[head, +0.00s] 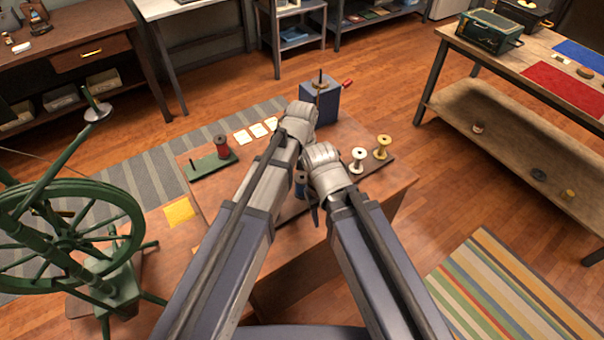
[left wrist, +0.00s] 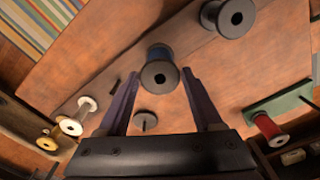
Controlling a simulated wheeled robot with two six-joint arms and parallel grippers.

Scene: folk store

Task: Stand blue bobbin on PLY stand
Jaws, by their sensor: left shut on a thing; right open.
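The blue bobbin (left wrist: 160,68) is between the fingertips of my left gripper (left wrist: 158,84), which is shut on it. Its dark round end faces the camera; I cannot tell whether it is lifted. In the head view a little of the blue bobbin (head: 300,184) shows between my arms. The green stand (head: 203,168), likely the PLY stand, is to the left on the table, with a red bobbin (head: 221,147) at one end and a bare peg at the other. I read no label. My right gripper (head: 314,195) is open beside the blue bobbin, partly hidden by its wrist.
White (head: 358,159) and yellow (head: 382,147) bobbins stand at the right on a dark board. A dark-ended bobbin (left wrist: 228,17) is near the blue one. A blue box (head: 325,100) is at the back. A green spinning wheel (head: 72,235) stands left. Pale cards (head: 257,130) lie behind.

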